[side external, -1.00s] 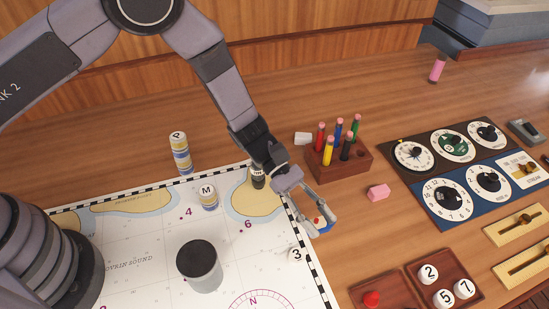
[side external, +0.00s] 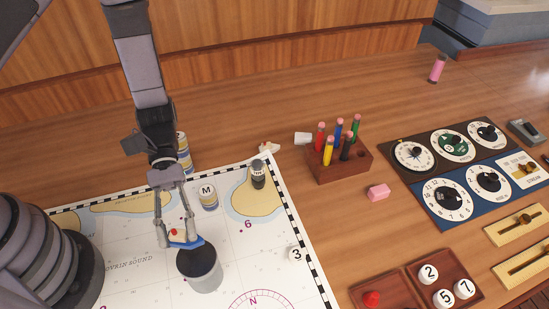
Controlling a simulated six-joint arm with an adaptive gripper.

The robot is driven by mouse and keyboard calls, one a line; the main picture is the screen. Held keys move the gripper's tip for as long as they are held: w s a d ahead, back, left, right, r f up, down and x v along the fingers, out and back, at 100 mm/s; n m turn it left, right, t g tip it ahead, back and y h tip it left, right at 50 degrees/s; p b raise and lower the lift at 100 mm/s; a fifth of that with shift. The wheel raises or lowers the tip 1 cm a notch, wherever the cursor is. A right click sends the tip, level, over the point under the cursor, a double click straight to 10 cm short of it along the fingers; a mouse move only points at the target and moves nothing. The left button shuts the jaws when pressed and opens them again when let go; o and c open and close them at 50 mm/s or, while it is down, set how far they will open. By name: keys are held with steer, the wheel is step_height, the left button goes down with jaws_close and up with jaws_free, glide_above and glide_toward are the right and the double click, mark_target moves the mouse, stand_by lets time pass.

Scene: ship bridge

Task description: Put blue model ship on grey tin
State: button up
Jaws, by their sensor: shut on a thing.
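The blue model ship (side external: 187,243) has a blue hull and a small red part on top. My gripper (side external: 179,237) is shut on it, with its fingers on both sides. The grey tin (side external: 204,273) stands upright on the chart, with a dark top. The ship is at the far left edge of the tin's top and overlaps it in this view. I cannot tell whether it touches the tin or hangs just above it.
A striped cylinder marked M (side external: 208,197) and a dark cylinder (side external: 258,174) stand on the chart (side external: 130,240) nearby. Another striped cylinder (side external: 184,152) is partly behind my arm. A wooden pen block (side external: 340,165) stands to the right.

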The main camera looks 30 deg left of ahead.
mark_target(191, 255)
steer(key=shift+f, duration=2.9)
steer(key=shift+f, duration=0.1)
steer(key=o, duration=0.9)
